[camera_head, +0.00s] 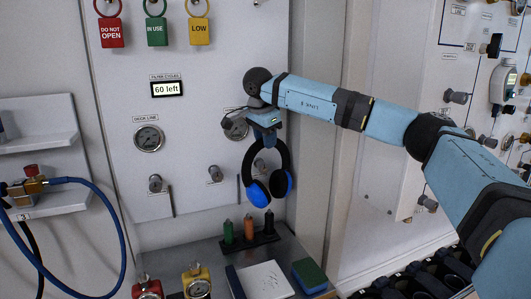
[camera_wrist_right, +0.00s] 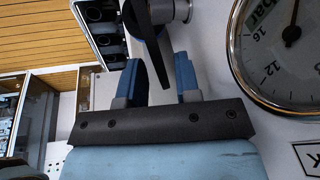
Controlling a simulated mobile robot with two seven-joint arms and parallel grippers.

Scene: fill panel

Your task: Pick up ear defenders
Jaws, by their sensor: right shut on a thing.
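The ear defenders (camera_head: 258,195) have a black headband and blue cups. They hang upright, cups down, below my right gripper (camera_head: 267,137) in the head view, in front of the white panel. The right gripper is shut on the top of the headband. In the right wrist view, the black band (camera_wrist_right: 157,40) passes between the two blue fingers of the gripper (camera_wrist_right: 158,75). My left gripper is in neither view.
A gauge (camera_wrist_right: 285,50) is close beside the right gripper; knobs (camera_head: 215,174) stick out of the panel. A blue hose (camera_head: 118,215) loops at left.

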